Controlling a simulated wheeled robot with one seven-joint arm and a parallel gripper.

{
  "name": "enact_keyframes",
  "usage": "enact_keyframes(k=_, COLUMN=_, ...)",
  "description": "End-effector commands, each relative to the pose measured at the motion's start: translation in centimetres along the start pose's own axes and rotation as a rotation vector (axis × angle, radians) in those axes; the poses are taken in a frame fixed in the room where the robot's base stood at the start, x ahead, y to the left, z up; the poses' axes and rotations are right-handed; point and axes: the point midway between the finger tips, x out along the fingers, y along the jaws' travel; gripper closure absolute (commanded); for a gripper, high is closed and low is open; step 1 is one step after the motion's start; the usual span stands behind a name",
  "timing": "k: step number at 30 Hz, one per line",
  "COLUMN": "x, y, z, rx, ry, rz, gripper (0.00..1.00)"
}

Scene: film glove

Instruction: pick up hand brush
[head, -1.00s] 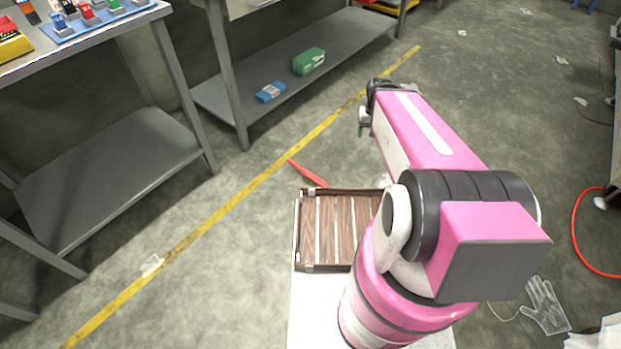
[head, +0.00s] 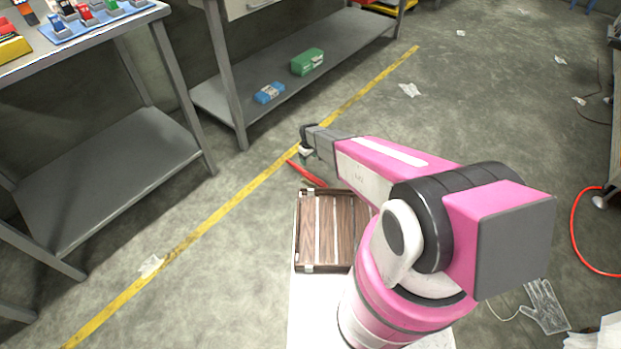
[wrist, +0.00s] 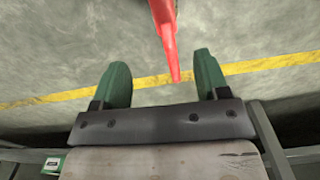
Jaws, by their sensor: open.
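A long, tapered red object, apparently the hand brush (head: 309,174), lies on the floor just beyond the wooden slatted tray, near the yellow line. In the wrist view the red hand brush (wrist: 167,35) runs down from the top edge, its narrow end between my fingers in the picture. Its bristles cannot be made out. My gripper (wrist: 161,75) is open, its two green fingers on either side of that narrow end. In the head view my gripper (head: 304,156) is above the far end of the brush. I see no contact; the height gap is hard to tell.
The slatted tray (head: 309,232) is on my base. A yellow floor line (head: 222,210) passes beyond the brush. A metal shelf (head: 225,95) with a blue box (head: 269,93) and a green box (head: 307,62) stands behind. Plastic scraps and a glove (head: 545,306) lie on the open floor.

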Motion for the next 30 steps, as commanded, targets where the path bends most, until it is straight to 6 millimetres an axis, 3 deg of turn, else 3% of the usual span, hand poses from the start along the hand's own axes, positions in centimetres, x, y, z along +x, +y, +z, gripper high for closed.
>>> enact_keyframes(k=1, x=1.5, y=-0.2, z=-0.9, rx=-0.021, ry=-0.002, rz=-0.001, gripper=0.32)
enact_keyframes(k=4, x=2.5, y=-0.5, z=-1.4, rx=-0.045, ry=-0.001, rz=-0.001, gripper=0.32)
enact_keyframes(k=10, x=4.2, y=-0.6, z=-1.5, rx=-0.051, ry=-0.001, rz=-0.001, gripper=0.32)
enact_keyframes(k=18, x=7.9, y=-0.6, z=-1.5, rx=-0.049, ry=-0.001, rz=-0.001, gripper=0.32)
enact_keyframes(k=26, x=9.7, y=-0.6, z=-1.6, rx=-0.049, ry=-0.001, rz=-0.001, gripper=0.32)
enact_keyframes(k=30, x=11.7, y=-0.5, z=-1.8, rx=-0.049, ry=-0.001, rz=-0.001, gripper=0.32)
